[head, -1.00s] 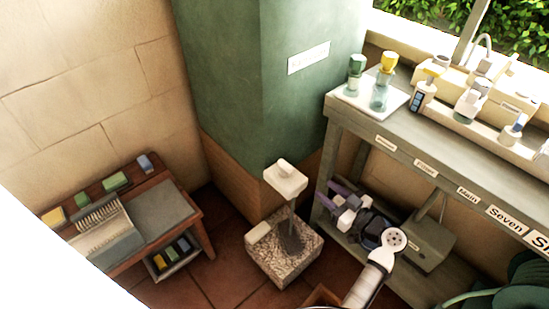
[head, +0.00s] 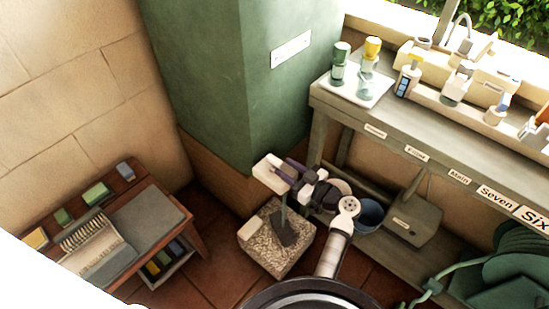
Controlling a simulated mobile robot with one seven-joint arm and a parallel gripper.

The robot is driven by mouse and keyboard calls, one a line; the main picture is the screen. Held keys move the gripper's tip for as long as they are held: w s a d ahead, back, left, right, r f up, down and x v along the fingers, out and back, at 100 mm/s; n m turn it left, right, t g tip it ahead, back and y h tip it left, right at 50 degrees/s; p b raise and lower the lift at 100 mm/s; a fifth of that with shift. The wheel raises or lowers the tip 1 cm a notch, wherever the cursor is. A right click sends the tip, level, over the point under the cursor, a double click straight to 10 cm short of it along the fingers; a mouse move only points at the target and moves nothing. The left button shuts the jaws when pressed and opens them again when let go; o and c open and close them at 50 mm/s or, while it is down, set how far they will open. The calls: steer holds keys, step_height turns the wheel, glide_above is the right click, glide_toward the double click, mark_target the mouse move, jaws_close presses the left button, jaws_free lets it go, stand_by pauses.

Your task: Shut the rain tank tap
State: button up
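The green tank-like block (head: 195,70) with a white label, too blurred to read, stands at the wall corner. A white block-shaped fitting (head: 267,167) sits low in front of it, above a speckled stone base (head: 262,252); it looks like the tap, but I cannot be sure. My gripper (head: 287,172) has dark purple fingers and is at the right side of this fitting, overlapping it in the picture. Whether it touches, and whether the fingers are open or shut, I cannot tell. The fitting's right side is partly hidden.
A grey bench (head: 345,112) with labels along its edge runs at the right, holding bottles on a white tray (head: 352,92). A blue bucket (head: 370,213) and a green hose reel (head: 510,275) are below. A low wooden table (head: 195,233) stands at the left.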

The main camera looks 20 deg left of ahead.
mark_target(282, 166)
steer(key=shift+p+x, duration=0.35)
steer(key=shift+x, duration=2.4)
jaws_close()
